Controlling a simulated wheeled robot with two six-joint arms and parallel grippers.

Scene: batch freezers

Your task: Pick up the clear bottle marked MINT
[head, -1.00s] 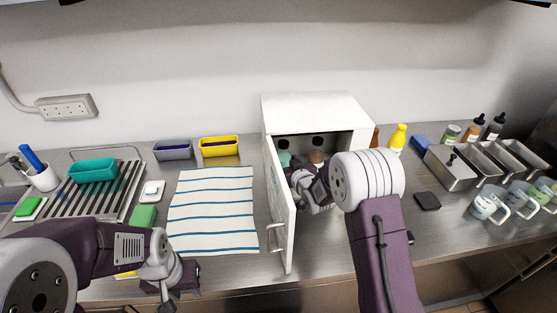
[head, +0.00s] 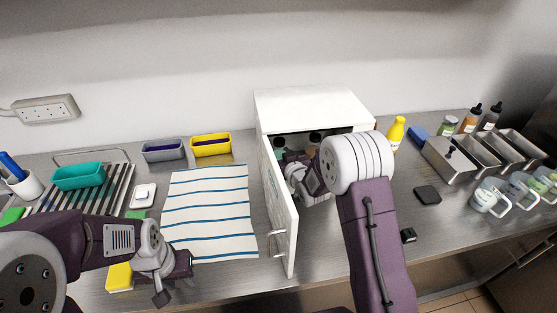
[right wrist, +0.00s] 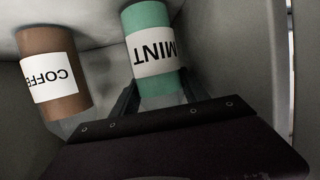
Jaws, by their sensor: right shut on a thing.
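The MINT bottle (right wrist: 150,20), clear with pale green contents and a white label, stands inside the white cabinet (head: 312,105). It shows in the right wrist view, beside a brown bottle marked COFFEE (right wrist: 52,85). My right gripper (right wrist: 160,90) reaches through the cabinet's open door and is shut on the MINT bottle, one dark finger on each side of its lower part. In the head view my right wrist and the cabinet top hide most of the bottles. My left gripper (head: 175,280) hangs low over the front of the counter, away from the bottles; its fingers are unclear.
The cabinet door (head: 281,205) stands open toward me, close left of my right arm. A striped towel (head: 208,210) lies left of it. A yellow bottle (head: 396,132) stands right of the cabinet, with metal bins (head: 450,165) and mugs (head: 490,197) farther right.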

